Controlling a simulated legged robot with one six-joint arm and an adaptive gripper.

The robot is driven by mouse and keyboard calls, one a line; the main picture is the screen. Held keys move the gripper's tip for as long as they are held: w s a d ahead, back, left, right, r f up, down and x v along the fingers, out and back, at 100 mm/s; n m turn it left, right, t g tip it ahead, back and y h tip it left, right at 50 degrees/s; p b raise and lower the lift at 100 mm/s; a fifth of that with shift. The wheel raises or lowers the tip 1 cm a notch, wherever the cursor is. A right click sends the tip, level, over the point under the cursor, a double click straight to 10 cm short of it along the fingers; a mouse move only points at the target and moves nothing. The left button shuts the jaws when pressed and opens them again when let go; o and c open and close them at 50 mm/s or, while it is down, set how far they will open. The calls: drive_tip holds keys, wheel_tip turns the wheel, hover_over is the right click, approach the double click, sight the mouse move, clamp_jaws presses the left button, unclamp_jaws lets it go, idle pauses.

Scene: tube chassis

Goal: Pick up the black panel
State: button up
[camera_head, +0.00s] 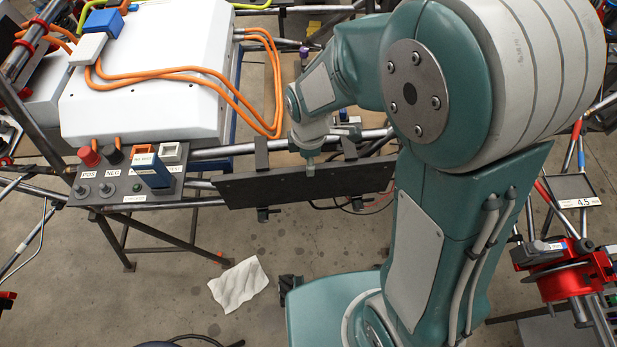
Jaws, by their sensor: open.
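The black panel (255,189) is a long flat dark plate, mounted along the front of the tube chassis in the middle of the view. Dark clamps or brackets show at its top and bottom edges. My gripper (310,168) points down at the panel's top edge, near its middle. It is open, but its fingers are small and partly hidden, so I cannot tell whether they touch the panel or straddle its edge. My teal arm covers the area right of the panel.
A grey control box (130,187) with buttons and switches sits left of the panel. Behind it is a white box (150,75) with orange cables (178,70). Tubes (220,151) run behind the panel. A white cloth (238,284) lies on the open floor below.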

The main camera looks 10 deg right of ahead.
drive_tip(key=f, duration=0.2)
drive_tip(key=a+f, duration=0.1)
drive_tip(key=f, duration=0.1)
drive_tip(key=shift+d+f, duration=0.4)
drive_tip(key=shift+f, duration=0.2)
clamp_jaws()
drive_tip(key=shift+a, duration=0.15)
